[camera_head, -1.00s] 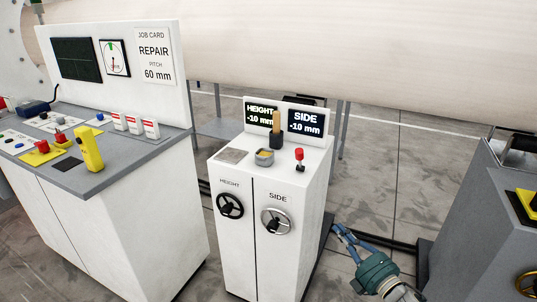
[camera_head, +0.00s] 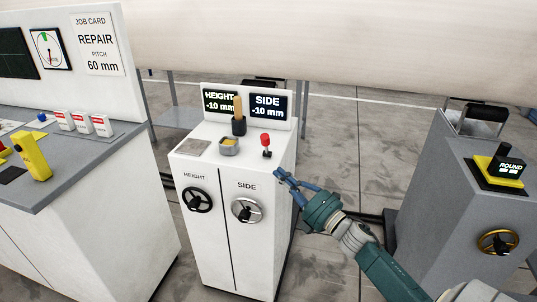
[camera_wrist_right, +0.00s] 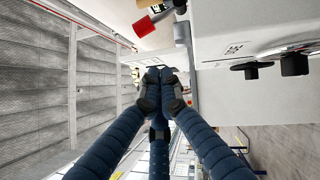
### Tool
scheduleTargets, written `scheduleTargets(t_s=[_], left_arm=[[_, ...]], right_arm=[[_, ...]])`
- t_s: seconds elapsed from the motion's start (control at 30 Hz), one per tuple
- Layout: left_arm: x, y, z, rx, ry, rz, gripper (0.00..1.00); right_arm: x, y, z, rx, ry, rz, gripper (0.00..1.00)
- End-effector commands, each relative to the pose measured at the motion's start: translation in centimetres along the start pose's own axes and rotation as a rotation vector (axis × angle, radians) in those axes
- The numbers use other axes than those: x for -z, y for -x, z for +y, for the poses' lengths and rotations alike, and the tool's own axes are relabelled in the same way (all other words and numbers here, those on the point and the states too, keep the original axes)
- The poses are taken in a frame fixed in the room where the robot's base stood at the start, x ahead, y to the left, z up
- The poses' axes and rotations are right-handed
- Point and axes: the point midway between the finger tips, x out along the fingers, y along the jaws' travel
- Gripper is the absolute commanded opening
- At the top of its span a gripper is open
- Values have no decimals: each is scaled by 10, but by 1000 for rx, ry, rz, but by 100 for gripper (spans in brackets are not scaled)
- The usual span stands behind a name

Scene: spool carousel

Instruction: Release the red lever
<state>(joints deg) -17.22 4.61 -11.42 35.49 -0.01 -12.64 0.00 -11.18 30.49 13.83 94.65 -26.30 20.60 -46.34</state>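The red lever (camera_head: 265,139) stands upright on the top of the white cabinet, right of a small grey cup. Its red knob also shows in the right wrist view (camera_wrist_right: 143,27), near the top. My right gripper (camera_head: 279,174) is beside the cabinet's right upper edge, below and a little right of the lever, and apart from it. In the right wrist view its blue fingers (camera_wrist_right: 160,74) come together at the tips with nothing visible between them. My left gripper is not in view.
The white cabinet (camera_head: 212,235) carries two handwheels, a wooden-handled tool (camera_head: 239,115) and HEIGHT and SIDE displays (camera_head: 267,106) reading -10 mm. A grey console (camera_head: 435,210) stands to the right. A control desk (camera_head: 90,150) stands at left. Floor shows between cabinet and console.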

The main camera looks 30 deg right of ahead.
Motion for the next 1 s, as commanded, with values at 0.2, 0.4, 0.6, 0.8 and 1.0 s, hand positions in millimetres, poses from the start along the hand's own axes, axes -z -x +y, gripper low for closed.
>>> scheduleTargets(t_s=[0.2,0.4,0.6,0.8,1.0], left_arm=[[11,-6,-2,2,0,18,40],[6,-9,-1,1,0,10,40],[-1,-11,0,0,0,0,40],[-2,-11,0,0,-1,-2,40],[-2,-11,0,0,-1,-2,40]], right_arm=[[-1,-50,1,-3,3,-1,0],[-16,-78,0,-1,4,-1,0],[-27,-90,0,1,2,0,0],[-28,-92,0,0,0,0,0],[-28,-91,0,1,0,0,0]])
